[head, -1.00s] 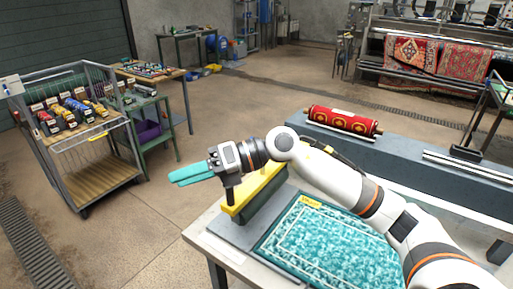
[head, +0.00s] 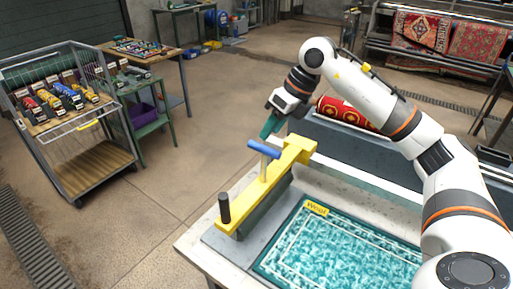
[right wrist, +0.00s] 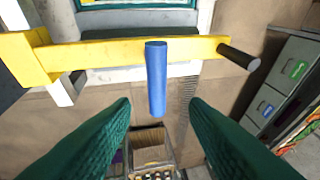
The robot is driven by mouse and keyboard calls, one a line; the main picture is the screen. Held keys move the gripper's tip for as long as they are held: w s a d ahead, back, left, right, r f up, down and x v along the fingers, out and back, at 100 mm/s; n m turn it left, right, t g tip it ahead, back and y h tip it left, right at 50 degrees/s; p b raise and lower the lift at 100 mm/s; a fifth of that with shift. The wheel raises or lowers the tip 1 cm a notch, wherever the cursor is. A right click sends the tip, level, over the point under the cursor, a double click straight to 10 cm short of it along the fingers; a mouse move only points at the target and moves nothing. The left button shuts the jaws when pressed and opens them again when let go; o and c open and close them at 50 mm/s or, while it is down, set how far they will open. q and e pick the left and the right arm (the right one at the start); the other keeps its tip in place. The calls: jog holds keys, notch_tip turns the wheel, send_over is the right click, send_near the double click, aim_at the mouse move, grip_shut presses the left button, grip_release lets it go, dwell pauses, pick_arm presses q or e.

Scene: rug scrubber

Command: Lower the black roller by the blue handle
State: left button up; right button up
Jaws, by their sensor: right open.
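The blue handle (head: 264,149) sticks up on a post from the yellow bar (head: 262,187) of the scrubber. It also shows in the right wrist view (right wrist: 156,78), upright in the picture's middle. A long dark piece under the bar, apparently the black roller (head: 267,205), shows along its side above the grey table; the bar hides its top. A black knob (head: 224,208) stands at the bar's near end. My right gripper (head: 268,127) is open and empty just above and behind the blue handle. In the right wrist view its teal fingers (right wrist: 160,104) flank the handle's lower end without visible contact. My left gripper is out of view.
A teal rug (head: 335,250) with a yellow "Wool" label lies on the table right of the bar. A red rolled rug (head: 342,110) lies on the grey bench behind. A wire cart (head: 85,145) stands at left, with clear floor between.

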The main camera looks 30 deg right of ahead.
aim_at(262, 145)
jog(key=shift+a+f, duration=0.55)
jog(key=shift+f, duration=0.25)
jog(key=x, duration=0.2)
jog(key=p+x, duration=0.1)
jog(key=x, duration=0.1)
jog(key=shift+w+d, duration=0.2)
jog(key=shift+d, duration=0.15)
jog(key=p+x, duration=0.1)
jog(key=x, duration=0.2)
jog(key=shift+w+f, duration=0.2)
jog(key=shift+w, duration=0.05)
jog(key=shift+a+f, duration=0.15)
jog(key=shift+f, duration=0.2)
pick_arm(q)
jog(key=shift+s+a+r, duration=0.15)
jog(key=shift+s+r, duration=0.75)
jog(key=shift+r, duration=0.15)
pick_arm(e)
grip_shut()
